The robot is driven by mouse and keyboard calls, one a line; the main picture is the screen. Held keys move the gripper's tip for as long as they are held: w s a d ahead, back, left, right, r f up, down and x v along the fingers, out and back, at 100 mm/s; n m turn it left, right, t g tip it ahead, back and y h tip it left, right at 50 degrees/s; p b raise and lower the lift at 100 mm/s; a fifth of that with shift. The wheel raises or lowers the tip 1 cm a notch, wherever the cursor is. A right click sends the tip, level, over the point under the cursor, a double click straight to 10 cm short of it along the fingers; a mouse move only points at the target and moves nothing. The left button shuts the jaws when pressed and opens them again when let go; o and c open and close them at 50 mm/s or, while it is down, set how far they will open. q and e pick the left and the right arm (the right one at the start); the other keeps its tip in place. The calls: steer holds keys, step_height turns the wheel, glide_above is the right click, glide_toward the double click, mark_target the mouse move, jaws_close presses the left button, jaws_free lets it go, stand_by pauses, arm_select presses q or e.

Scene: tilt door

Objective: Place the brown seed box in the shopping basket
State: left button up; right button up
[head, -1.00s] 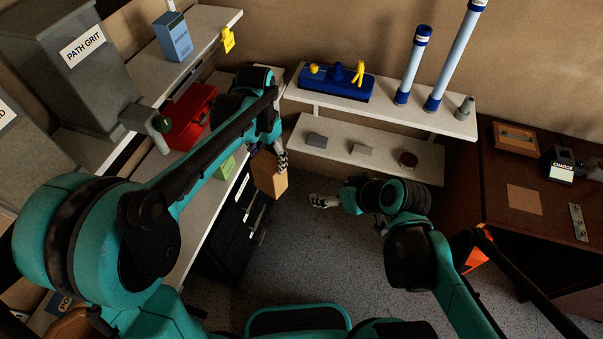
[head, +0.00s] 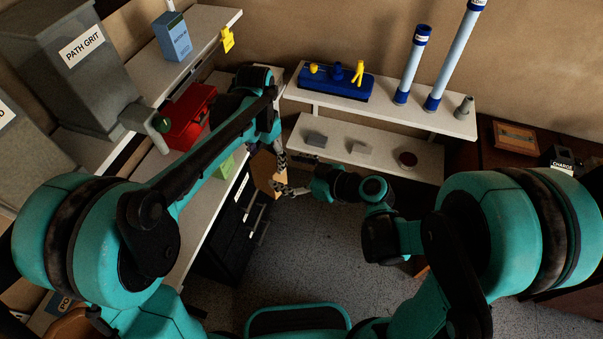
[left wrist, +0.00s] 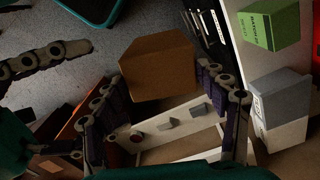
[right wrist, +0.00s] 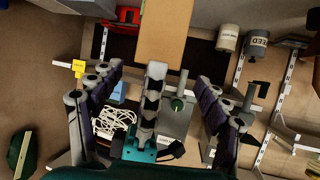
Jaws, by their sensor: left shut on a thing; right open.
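The brown seed box (head: 266,172) is held off the floor in front of the left shelves, by my left gripper (head: 281,160). In the left wrist view the box (left wrist: 157,72) lies between the spread fingers of my left gripper (left wrist: 165,90). My right gripper (head: 290,190) is close to the box's lower right side, open; contact cannot be told. In the right wrist view the box's tan face (right wrist: 165,30) is ahead of my open right gripper (right wrist: 155,105). I cannot make out a shopping basket for certain.
A red case (head: 188,115) and a green box (head: 227,167) stand on the left shelves. A grey PATH GRIT bin (head: 75,65) is above. Back shelves hold a blue tray (head: 335,85) and small items (head: 408,159). The grey floor (head: 300,250) is clear.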

mark_target(275, 168)
steer(key=x, duration=0.6)
steer(key=shift+c, duration=0.3)
steer(key=c, duration=1.4)
arm_select(q)
steer(key=o, duration=1.5)
